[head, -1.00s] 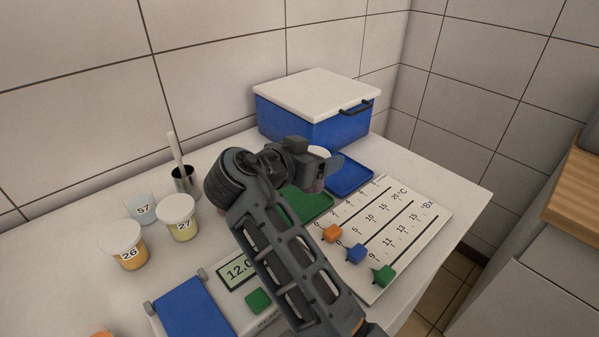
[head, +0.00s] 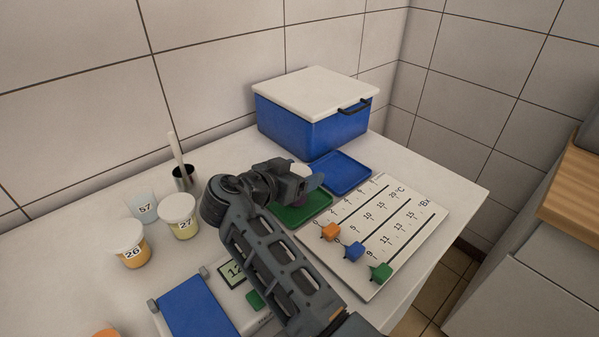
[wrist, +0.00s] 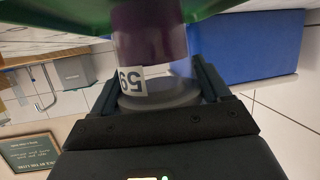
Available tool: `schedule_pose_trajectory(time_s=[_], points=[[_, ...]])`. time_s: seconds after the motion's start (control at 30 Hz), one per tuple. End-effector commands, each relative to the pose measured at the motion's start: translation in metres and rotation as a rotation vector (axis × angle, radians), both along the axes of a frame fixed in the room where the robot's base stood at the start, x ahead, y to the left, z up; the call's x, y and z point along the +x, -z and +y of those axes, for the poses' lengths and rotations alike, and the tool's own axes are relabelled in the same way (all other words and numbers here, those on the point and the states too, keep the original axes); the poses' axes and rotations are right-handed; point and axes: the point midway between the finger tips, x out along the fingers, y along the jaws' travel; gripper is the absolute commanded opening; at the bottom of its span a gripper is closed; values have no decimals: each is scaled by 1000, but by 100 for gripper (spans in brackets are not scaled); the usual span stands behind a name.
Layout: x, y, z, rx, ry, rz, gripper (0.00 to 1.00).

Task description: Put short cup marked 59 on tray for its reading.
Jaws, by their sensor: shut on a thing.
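The short cup marked 59 (wrist: 150,45) shows upside down in the wrist view, with a dark purple content and a pale lid. My gripper (wrist: 158,88) is shut on it, one finger on each side near the lid. In the head view my gripper (head: 298,180) is over the green tray (head: 303,214), and partly hides the cup. The green tray also fills the top edge of the wrist view (wrist: 50,28), close to the cup's base. I cannot tell whether the base touches it.
A blue tray (head: 345,175) lies just behind to the right. A blue box with a white lid (head: 312,120) stands at the back. A board with colored sliders (head: 375,240) is at right. Cups 57 (head: 143,209), 27 (head: 180,218) and 26 (head: 128,247) stand at left.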

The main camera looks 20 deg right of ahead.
Motion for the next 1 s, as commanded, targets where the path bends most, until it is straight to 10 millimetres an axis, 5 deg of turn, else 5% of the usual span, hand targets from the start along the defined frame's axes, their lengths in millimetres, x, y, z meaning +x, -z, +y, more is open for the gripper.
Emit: schedule_pose_trajectory(time_s=[0.07, 0.1, 0.33, 0.67, 1.0], points=[[0, 3, 0, 0, 0, 0, 43], [0, 3, 0, 0, 0, 0, 77], [0, 2, 0, 0, 0, 0, 99], [0, -2, 0, 0, 0, 0, 100], [-26, -18, 50, 1, -3, -2, 100]])
